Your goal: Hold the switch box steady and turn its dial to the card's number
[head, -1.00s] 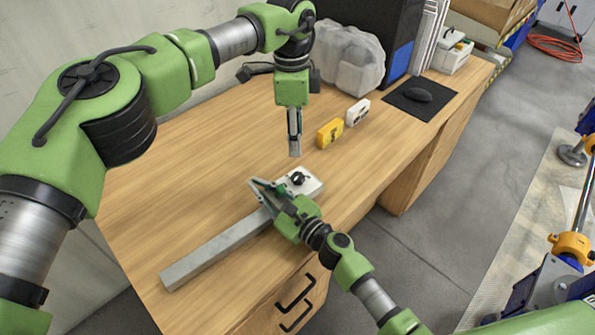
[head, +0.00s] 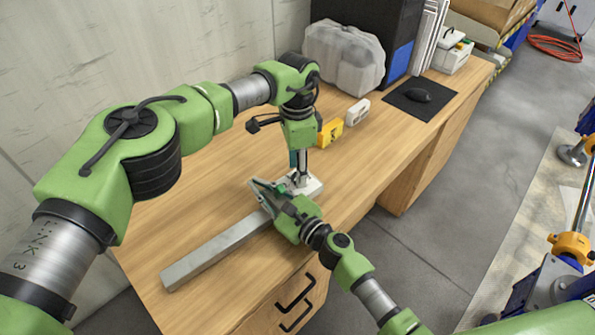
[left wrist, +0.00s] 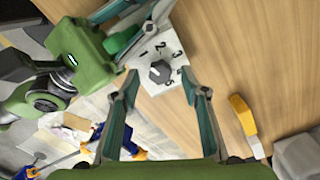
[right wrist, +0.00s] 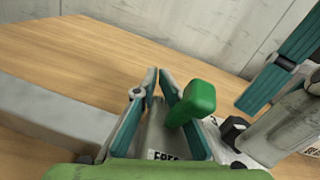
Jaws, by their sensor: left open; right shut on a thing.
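The switch box (head: 312,188) is a small white block on the desk. In the left wrist view its top (left wrist: 148,84) shows printed numbers around a dark dial (left wrist: 160,71); where the dial points is unclear. My left gripper (head: 301,178) is above the box, open, its fingertips on either side of the dial and apart from it. My right gripper (head: 262,190) is shut on the switch box at its left edge; the fingers partly hide the contact. A green knob (right wrist: 200,102) shows beside those fingers. A yellow block (head: 331,132), perhaps the card's holder, stands behind; its number is unreadable.
A long grey bar (head: 215,252) lies on the desk left of the box. A white block (head: 357,112), a mouse (head: 419,95) on a dark mat and a cloudy plastic container (head: 344,55) are farther back.

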